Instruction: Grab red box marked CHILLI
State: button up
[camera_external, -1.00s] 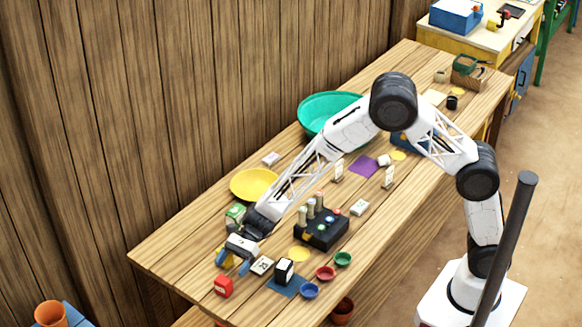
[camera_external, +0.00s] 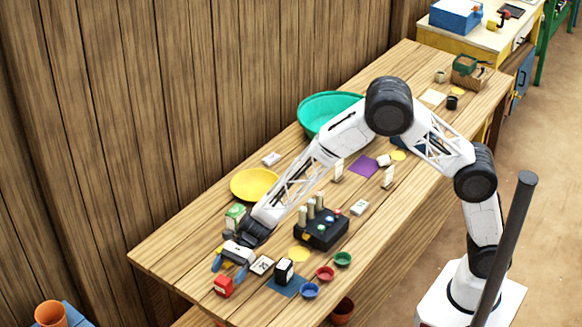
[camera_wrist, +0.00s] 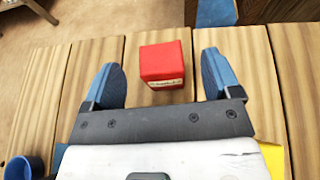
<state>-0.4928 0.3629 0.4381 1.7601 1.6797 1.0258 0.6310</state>
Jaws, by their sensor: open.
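The red box (camera_external: 223,286) stands on the wooden table near its front left corner. In the wrist view the red box (camera_wrist: 166,65) sits just beyond the gap between my blue fingertips, with a pale label on its lower face whose lettering is too small to read surely. My gripper (camera_external: 230,266) is open and empty, a little behind and above the box in the outside view. In the wrist view one finger of my gripper (camera_wrist: 160,75) is on each side, and neither touches the box.
A black box (camera_external: 284,270) stands on a blue mat (camera_external: 290,289) to the right, beside a white number card (camera_external: 262,265). Small blue (camera_external: 310,291), red (camera_external: 325,273) and green (camera_external: 343,259) bowls are further right. A black device with upright pegs (camera_external: 321,232) stands behind. The table's front edge is close to the red box.

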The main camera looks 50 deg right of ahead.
aim_at(223, 279)
jog(key=shift+x, duration=2.55)
jog(key=shift+f, duration=0.15)
jog(key=shift+c, duration=0.2)
jog(key=shift+d, duration=0.1)
jog(key=c, duration=1.1)
jog(key=shift+o, duration=0.2)
jog(key=shift+r, duration=5.05)
